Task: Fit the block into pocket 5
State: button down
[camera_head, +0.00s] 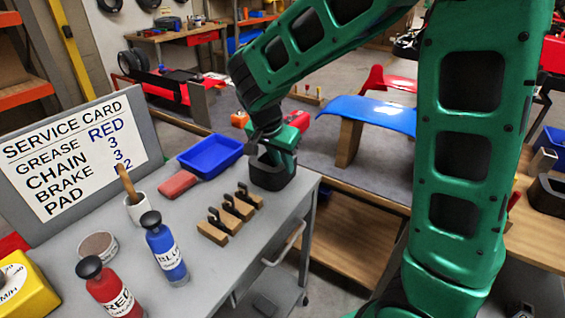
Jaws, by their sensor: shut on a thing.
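My gripper (275,168) is at the back right corner of the grey cart top, pointing down. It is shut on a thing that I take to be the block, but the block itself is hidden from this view. A dark, thick-walled piece (270,182) surrounds the gripper's lower end at the cart top; I cannot tell whether it touches the cart. A row of small wooden pieces with dark upright parts (230,215) stands in front of the gripper, to the left. No numbered pocket can be made out, so I cannot tell which one is pocket 5.
A blue tray (211,157), a red block-shaped item (177,185), a white cup with a wooden handle (138,207), a blue bottle (165,250) and a red bottle (110,290) stand on the cart. A service card (75,155) stands behind. Bare cart top (215,268) lies front right.

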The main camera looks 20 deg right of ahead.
jog(key=c, duration=1.6)
grip_release()
jog(key=shift+o, duration=0.2)
jog(key=v, duration=1.2)
